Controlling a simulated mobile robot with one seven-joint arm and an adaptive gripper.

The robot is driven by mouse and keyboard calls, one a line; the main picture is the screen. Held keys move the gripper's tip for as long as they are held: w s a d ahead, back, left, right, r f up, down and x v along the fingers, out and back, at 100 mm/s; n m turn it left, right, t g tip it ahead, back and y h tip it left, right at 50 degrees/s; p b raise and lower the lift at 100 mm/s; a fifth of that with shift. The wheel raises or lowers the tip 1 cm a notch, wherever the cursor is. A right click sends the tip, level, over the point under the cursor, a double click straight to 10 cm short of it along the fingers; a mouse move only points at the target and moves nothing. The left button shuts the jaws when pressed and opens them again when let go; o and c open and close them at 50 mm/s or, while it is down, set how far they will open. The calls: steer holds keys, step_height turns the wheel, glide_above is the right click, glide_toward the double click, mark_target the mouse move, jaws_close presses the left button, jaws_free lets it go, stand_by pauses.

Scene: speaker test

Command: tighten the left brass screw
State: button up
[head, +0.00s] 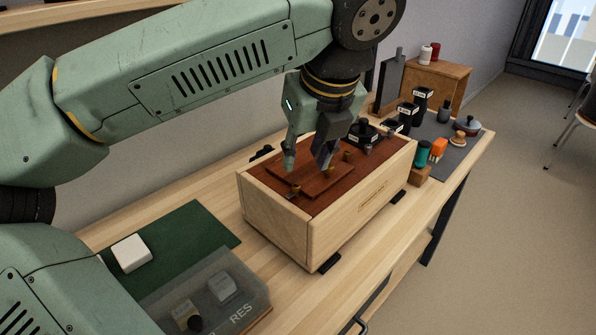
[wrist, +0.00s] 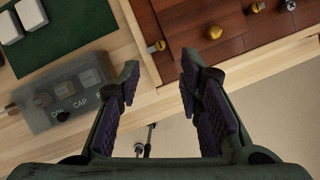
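A pale wooden box (head: 350,225) with a dark red-brown top stands on the bench. The left brass screw (head: 296,190) sits near the top's left front corner; in the wrist view the brass screw (wrist: 157,46) is at the top's edge, just beyond the gap between my fingertips. A rounder brass piece (wrist: 214,32) sits on a raised panel (head: 308,180). Another brass screw (wrist: 257,7) is farther right. My gripper (head: 308,163) is open and empty, pointing down over the top; it also shows in the wrist view (wrist: 161,74). I see no contact with the screw.
A grey translucent box (head: 255,285) with several labelled parts and a green mat (head: 200,228) with a white block (head: 132,253) lie on the left. Black jars (head: 407,113), an orange item (head: 439,149) and a green cylinder (head: 422,154) stand at the right. Bench between is clear.

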mark_target(296, 186)
steer(key=p+x, duration=0.1)
steer(key=x, duration=0.7)
jaws_close()
stand_by(0.4)
